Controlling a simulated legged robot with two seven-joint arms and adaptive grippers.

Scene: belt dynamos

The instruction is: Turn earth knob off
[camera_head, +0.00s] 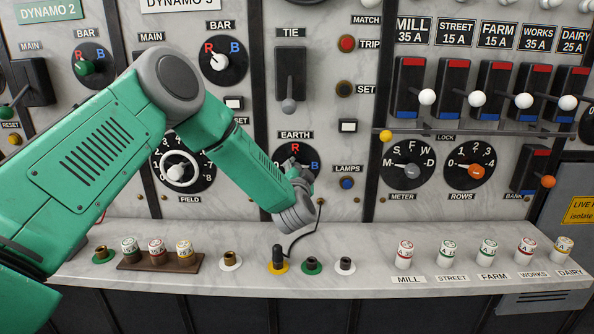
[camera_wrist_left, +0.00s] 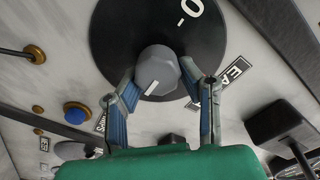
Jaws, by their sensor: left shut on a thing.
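The EARTH dial (camera_head: 285,154) is a black disc with a red R at its top and a blue B at its right, below the EARTH label (camera_head: 296,134). My left gripper (camera_head: 301,177) covers its lower right part. In the left wrist view the grey earth knob (camera_wrist_left: 158,72) stands on the black dial, with a short white line on its face and a 0 mark beyond it. My left gripper (camera_wrist_left: 163,88) has one finger on each side of the knob and is shut on it. My right gripper is in neither view.
The TIE lever (camera_head: 290,85) is above the dial. The blue LAMPS button (camera_head: 347,183) is close on its right and the FIELD dial (camera_head: 180,168) is on its left, behind my arm. Sockets and a black plug (camera_head: 278,256) with a cable stand on the ledge (camera_head: 380,240) below.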

